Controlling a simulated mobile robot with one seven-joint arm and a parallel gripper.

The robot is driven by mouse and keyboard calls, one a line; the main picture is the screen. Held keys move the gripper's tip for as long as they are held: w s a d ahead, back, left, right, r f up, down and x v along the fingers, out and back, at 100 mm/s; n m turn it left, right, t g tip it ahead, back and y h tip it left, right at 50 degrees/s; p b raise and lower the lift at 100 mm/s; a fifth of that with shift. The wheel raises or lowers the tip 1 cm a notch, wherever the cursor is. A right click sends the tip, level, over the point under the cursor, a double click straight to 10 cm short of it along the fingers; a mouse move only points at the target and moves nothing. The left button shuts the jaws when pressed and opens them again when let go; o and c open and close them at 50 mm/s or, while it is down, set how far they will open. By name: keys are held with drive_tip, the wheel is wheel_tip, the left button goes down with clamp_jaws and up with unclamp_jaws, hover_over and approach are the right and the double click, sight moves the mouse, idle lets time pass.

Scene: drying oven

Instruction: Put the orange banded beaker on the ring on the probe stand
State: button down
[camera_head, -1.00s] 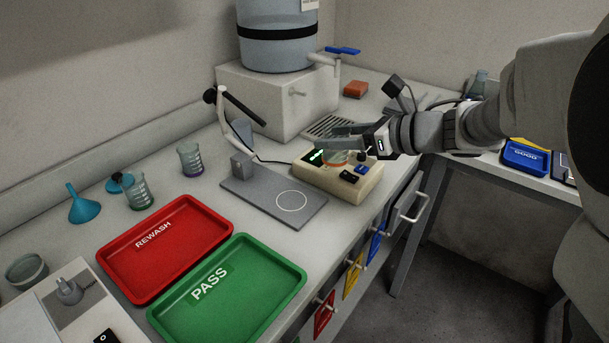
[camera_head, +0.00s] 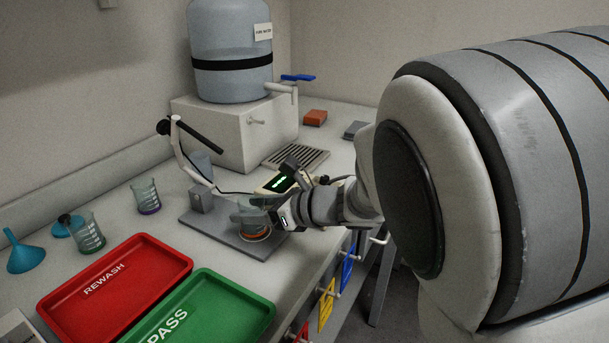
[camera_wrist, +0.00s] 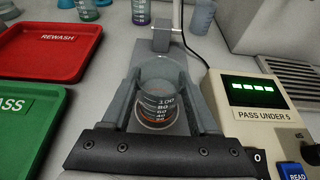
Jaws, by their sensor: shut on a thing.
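The orange banded beaker (camera_wrist: 157,100) is clear glass with white graduations and an orange band near its base. My gripper (camera_wrist: 162,92) is shut on it, a finger on each side, and holds it upright. In the head view my gripper (camera_head: 258,208) and the beaker's orange base (camera_head: 256,234) are over the front part of the probe stand (camera_head: 204,230). The stand is a grey plate with a post and a bent white arm; it also shows in the wrist view (camera_wrist: 148,50). The ring is hidden under the beaker. I cannot tell whether the beaker touches the plate.
The meter (camera_wrist: 250,105) is close on the right of the gripper, with a lit green display. The red REWASH tray (camera_head: 115,285) and green PASS tray (camera_head: 220,312) lie to the left.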

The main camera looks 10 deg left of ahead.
drive_tip(key=shift+r, duration=0.1)
drive_tip(key=shift+c, duration=0.7)
unclamp_jaws()
